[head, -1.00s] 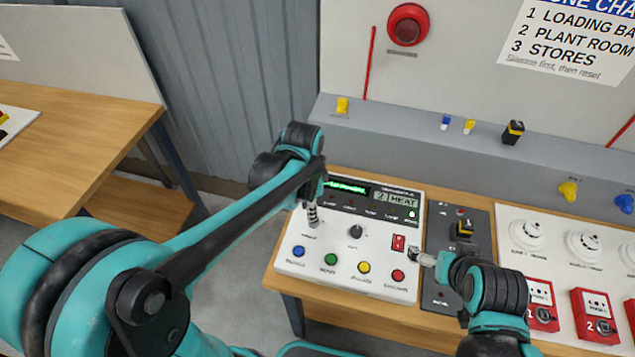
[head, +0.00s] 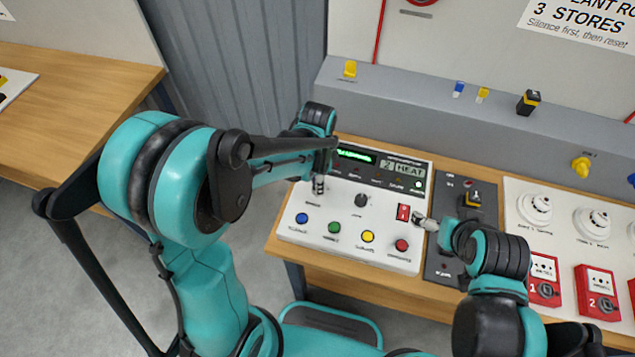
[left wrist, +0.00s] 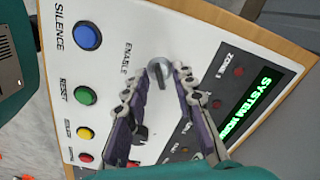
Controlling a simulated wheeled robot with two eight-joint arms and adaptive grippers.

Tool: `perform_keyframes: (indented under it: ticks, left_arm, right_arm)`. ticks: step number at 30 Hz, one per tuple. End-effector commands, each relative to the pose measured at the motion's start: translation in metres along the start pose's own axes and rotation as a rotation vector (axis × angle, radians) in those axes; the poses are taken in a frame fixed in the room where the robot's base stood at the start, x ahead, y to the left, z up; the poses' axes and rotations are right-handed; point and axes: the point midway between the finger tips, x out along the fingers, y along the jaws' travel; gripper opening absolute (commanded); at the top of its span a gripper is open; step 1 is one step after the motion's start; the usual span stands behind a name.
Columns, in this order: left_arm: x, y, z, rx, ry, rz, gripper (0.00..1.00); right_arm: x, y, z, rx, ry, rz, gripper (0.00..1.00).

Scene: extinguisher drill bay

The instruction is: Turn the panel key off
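The silver panel key (left wrist: 158,72) stands in the white control panel (left wrist: 110,20) beside the ENABLE label in the left wrist view. My left gripper (left wrist: 155,82) is open, with one finger on each side of the key; I cannot tell whether either touches it. In the head view my left gripper (head: 318,185) points down at the upper left of the panel (head: 335,262) and hides the key. My right gripper (head: 425,222) is beside the red rocker switch (head: 403,212); whether its fingers are open or shut is unclear.
The panel has a black knob (head: 361,200) and blue (head: 302,218), green (head: 334,227), yellow (head: 367,236) and red (head: 401,245) buttons. Its green display (head: 355,155) is lit. A dark box (head: 448,265), round detectors (head: 536,207) and red call points (head: 545,278) stand to the right.

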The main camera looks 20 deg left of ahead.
Motion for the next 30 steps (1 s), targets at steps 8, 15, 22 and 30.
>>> perform_keyframes:
  ticks: [8, 15, 22, 30]
  left_arm:
    - [-0.0005, 0.0, 0.0, 0.0, 0.0, 0.0, 0.0]
    - [-0.0006, -0.0001, 0.0, -0.006, 0.0, 0.0, 0.0]
    - [-0.0005, -0.0002, 0.0, -0.073, 0.0, 0.0, 0.0]
    - [-0.0003, -0.0001, 0.0001, -0.27, 0.0, -0.001, 0.0]
  right_arm:
    - [-0.0002, 0.0, -0.0002, 0.0, 0.0, 0.0, 1.0]
    - [-0.0001, 0.0, -0.0001, 0.0, 0.0, 0.0, 1.0]
    - [0.001, 0.0, 0.0006, 0.0, 0.0, 0.0, 1.0]
    - [0.0035, 0.0, 0.0025, 0.0, 0.0, 0.0, 1.0]
